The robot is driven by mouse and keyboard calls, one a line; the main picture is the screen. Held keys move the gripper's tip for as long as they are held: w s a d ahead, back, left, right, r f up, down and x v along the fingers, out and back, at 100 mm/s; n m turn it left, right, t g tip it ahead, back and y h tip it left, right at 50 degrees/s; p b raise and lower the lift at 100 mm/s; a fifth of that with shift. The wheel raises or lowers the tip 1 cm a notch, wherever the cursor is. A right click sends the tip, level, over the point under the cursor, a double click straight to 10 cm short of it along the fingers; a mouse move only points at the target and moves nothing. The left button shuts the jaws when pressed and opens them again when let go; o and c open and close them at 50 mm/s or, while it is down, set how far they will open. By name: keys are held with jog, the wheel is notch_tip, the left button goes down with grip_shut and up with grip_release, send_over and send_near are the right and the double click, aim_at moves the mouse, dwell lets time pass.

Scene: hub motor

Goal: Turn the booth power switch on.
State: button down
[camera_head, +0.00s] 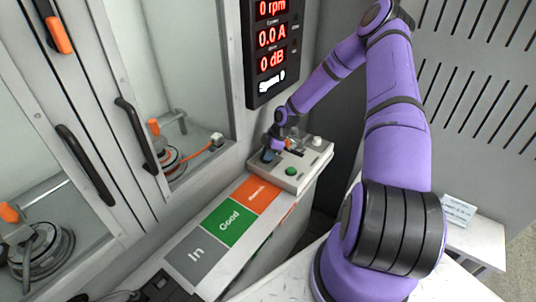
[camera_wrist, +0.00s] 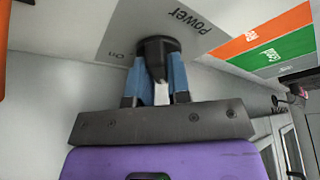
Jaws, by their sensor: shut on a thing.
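The power switch (camera_wrist: 157,45) is a black rotary knob on a grey panel, seen in the wrist view beside the printed words "Power" and "On". My gripper (camera_wrist: 154,88) has its blue fingers closed on this knob, one finger on each side. In the head view my gripper (camera_head: 270,154) is at the left end of the grey control box (camera_head: 299,177), and the knob is mostly hidden there by the fingers. Which position the knob points to cannot be told.
The control box also carries a green button (camera_head: 291,171) and a pale knob (camera_head: 317,141). A display (camera_head: 271,45) above reads 0 rpm, 0.0 A, 0 dB. Left are booth doors with black handles (camera_head: 137,134). Below lie coloured zones, including a green "Good" (camera_head: 228,221).

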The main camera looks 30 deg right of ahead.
jog(key=shift+m, duration=0.4)
jog(key=m, duration=0.2)
jog(key=m+t+h, duration=0.1)
jog(key=shift+s+a+m+t, duration=0.1)
jog(key=shift+a+m+t, duration=0.1)
jog(key=shift+m+t, duration=0.15)
jog(key=m, duration=0.2)
jog(key=m+h, duration=0.1)
jog(key=m, duration=0.1)
jog(key=shift+a+m+t+h, duration=0.1)
jog(key=shift+m+t+h, duration=0.2)
jog(key=shift+m+t, duration=0.05)
jog(key=m+h, duration=0.1)
jog(key=m, duration=0.3)
jog(key=shift+h, duration=0.4)
jog(key=m+h, duration=0.1)
jog(key=m, duration=0.3)
jog(key=shift+a+m, duration=0.15)
jog(key=shift+m, duration=0.15)
jog(key=shift+h, duration=0.3)
jog(key=c, duration=1.1)
grip_release()
jog(key=shift+f, duration=0.1)
jog(key=shift+o, duration=0.2)
